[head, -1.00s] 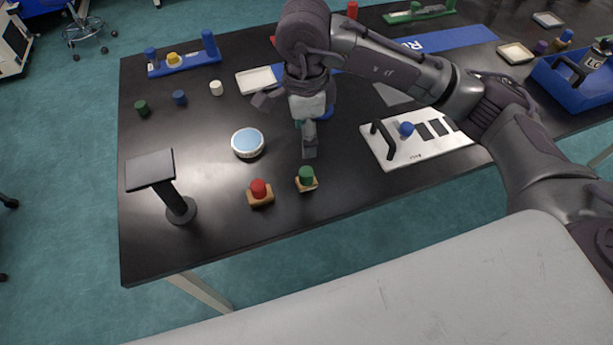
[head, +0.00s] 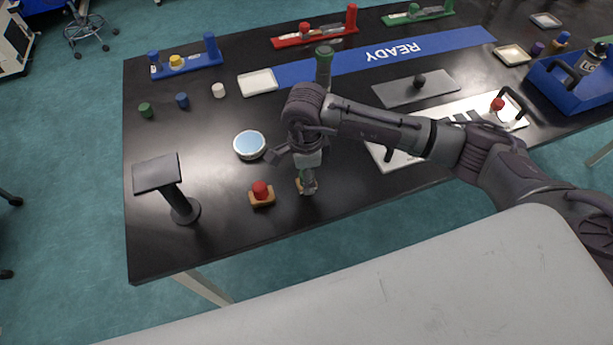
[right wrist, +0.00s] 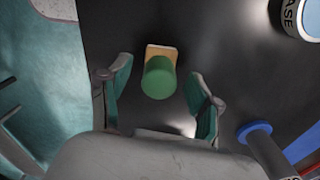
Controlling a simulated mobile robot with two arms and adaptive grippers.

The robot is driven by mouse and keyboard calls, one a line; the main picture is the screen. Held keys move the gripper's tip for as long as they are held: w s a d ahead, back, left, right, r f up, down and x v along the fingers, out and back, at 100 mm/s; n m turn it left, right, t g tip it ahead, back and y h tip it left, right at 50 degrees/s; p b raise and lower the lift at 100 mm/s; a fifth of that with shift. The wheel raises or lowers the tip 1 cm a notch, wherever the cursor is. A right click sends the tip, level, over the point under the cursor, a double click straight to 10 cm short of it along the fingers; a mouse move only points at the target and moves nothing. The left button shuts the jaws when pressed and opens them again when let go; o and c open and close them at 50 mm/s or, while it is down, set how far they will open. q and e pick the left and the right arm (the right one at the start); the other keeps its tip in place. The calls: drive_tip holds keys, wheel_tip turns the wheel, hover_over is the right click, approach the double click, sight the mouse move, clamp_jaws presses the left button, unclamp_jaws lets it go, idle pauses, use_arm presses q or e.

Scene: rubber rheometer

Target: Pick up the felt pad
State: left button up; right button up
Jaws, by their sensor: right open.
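Two small tan blocks with knobs sit near the front edge of the black table. One has a red knob (head: 260,189). The other has a green knob (right wrist: 158,78) on a tan base (right wrist: 161,52). I cannot tell for certain which one is the felt pad. My right gripper (head: 307,188) is over the green-knobbed block and hides most of it in the head view; its tan edge (head: 299,184) shows beside the fingers. In the right wrist view the open fingers (right wrist: 159,88) stand on either side of the green knob, apart from it. My left gripper is not in view.
A round blue-topped tin (head: 249,145) lies left of my gripper. A black stand (head: 178,190) is at the front left. A green-topped cylinder (head: 324,66) stands behind my arm. A white board (head: 400,160) lies under my forearm. The table's front edge is close.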

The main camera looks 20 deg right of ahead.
clamp_jaws()
idle(0.3)
drive_tip(key=shift+r, duration=0.55)
wheel_tip(320, 180, up, 2)
drive_tip(key=shift+w+r+b, duration=0.1)
drive_tip(key=shift+r+b, duration=0.15)
drive_tip(key=shift+b, duration=0.4)
drive_tip(key=s+d+r+b, duration=0.2)
drive_tip(key=s+d+r, duration=0.5)
drive_tip(key=s, duration=0.2)
drive_tip(key=shift+s+r, duration=0.25)
drive_tip(key=shift+s, duration=0.05)
